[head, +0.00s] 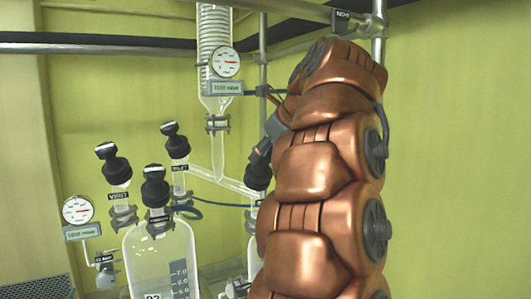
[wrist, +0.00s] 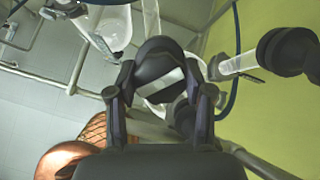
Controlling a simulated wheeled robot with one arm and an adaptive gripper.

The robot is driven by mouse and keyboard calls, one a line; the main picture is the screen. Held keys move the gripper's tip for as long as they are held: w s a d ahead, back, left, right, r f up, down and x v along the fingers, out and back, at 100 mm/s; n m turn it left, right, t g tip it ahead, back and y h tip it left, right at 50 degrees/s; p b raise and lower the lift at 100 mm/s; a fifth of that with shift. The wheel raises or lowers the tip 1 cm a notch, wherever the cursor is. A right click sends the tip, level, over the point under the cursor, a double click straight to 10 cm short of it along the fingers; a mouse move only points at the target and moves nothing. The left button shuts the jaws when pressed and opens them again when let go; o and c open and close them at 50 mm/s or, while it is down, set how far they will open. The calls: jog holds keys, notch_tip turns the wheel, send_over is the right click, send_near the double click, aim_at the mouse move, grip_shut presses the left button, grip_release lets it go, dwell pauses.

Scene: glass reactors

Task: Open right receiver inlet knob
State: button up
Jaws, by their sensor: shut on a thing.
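My gripper (wrist: 163,88) is shut on a black knob (wrist: 158,66) with a pale stripe across it, one finger on each side. In the head view my gripper (head: 262,150) comes down from the left side of my copper arm onto a black knob (head: 258,177) on the right-hand glassware. My arm hides most of the right receiver, and no label shows on the held knob. The left receiver (head: 160,255), with a volume scale, has black knobs, including one labelled VENT (head: 115,168) and one whose label seems to read INLET (head: 176,145).
A glass condenser (head: 214,45) with a round gauge (head: 225,62) hangs above. Another gauge (head: 77,209) stands at the left. Metal rails (head: 110,48) cross the top. In the wrist view another black knob (wrist: 285,52) and a blue hose (wrist: 237,60) lie close at the right.

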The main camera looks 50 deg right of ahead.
jog(key=shift+a+r+n+y+p, duration=0.25)
jog(key=shift+n+p, duration=0.35)
jog(key=shift+p, duration=1.2)
jog(key=n+p, duration=0.2)
jog(key=p, duration=0.1)
jog(key=shift+d+f+y, duration=0.1)
jog(key=shift+d+y, duration=0.05)
jog(key=shift+y, duration=0.1)
jog(key=shift+n+p, duration=0.4)
jog(key=shift+f+n, duration=0.1)
jog(key=shift+n, duration=0.3)
jog(key=n+y, duration=0.1)
jog(key=n, duration=0.2)
jog(key=n+g, duration=0.1)
jog(key=n, duration=0.1)
jog(key=shift+w+d+n+y, duration=0.1)
jog(key=shift+n+y, duration=0.3)
jog(key=n+g, duration=0.1)
jog(key=n, duration=0.4)
jog(key=shift+n+g+y+p, duration=0.3)
jog(key=shift+g, duration=0.1)
